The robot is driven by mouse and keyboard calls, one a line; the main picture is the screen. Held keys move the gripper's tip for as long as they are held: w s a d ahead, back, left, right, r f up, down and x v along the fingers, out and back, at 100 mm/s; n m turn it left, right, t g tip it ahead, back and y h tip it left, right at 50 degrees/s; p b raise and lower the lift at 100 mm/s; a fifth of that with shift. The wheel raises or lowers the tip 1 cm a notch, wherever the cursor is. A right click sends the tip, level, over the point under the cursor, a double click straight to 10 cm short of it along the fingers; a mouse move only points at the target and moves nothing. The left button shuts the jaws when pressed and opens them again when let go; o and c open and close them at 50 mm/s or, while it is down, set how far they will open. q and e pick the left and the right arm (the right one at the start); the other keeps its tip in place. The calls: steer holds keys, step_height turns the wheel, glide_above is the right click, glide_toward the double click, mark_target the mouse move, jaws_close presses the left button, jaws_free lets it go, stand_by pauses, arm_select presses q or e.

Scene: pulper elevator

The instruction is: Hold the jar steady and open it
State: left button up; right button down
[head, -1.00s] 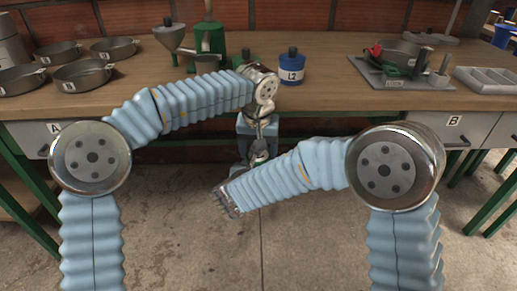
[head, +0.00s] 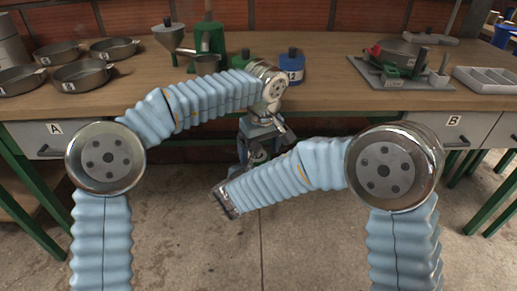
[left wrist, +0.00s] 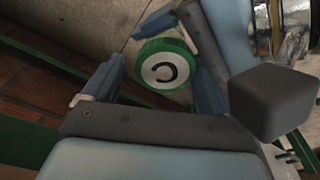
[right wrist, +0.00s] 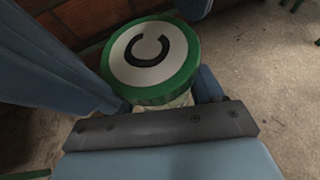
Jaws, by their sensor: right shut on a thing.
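The jar has a green lid with a white disc and a black C (right wrist: 150,55). A strip of its clear glass body (right wrist: 180,101) shows under the lid in the right wrist view. My right gripper (right wrist: 165,98) is shut on the jar's body below the lid. The lid also shows in the left wrist view (left wrist: 165,66), with the fingers of my left gripper (left wrist: 160,80) spread on either side. The left gripper is open, with a gap between lid and fingers. In the head view the grippers are together before the bench, and the jar is mostly hidden.
The wooden bench (head: 330,80) stands just behind the grippers. A blue container marked 2 (head: 290,66) is near its front edge, close to my left wrist. Floor in front is clear.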

arm_select(q)
steer(key=shift+a, duration=0.2)
stand_by(0.4)
steer(key=shift+o, duration=0.3)
step_height(320, 180, up, 4)
steer(key=shift+r, duration=0.2)
step_height(320, 180, up, 7)
steer(key=s+m+h, duration=0.1)
steer(key=s+m, duration=0.1)
steer(key=m, duration=0.7)
steer(key=f, duration=0.4)
steer(key=w+f, duration=0.1)
steer(key=f, duration=0.3)
steer(key=w+f, duration=0.1)
steer(key=f, duration=0.2)
steer(key=shift+d+f, duration=0.15)
steer(key=shift+f, duration=0.25)
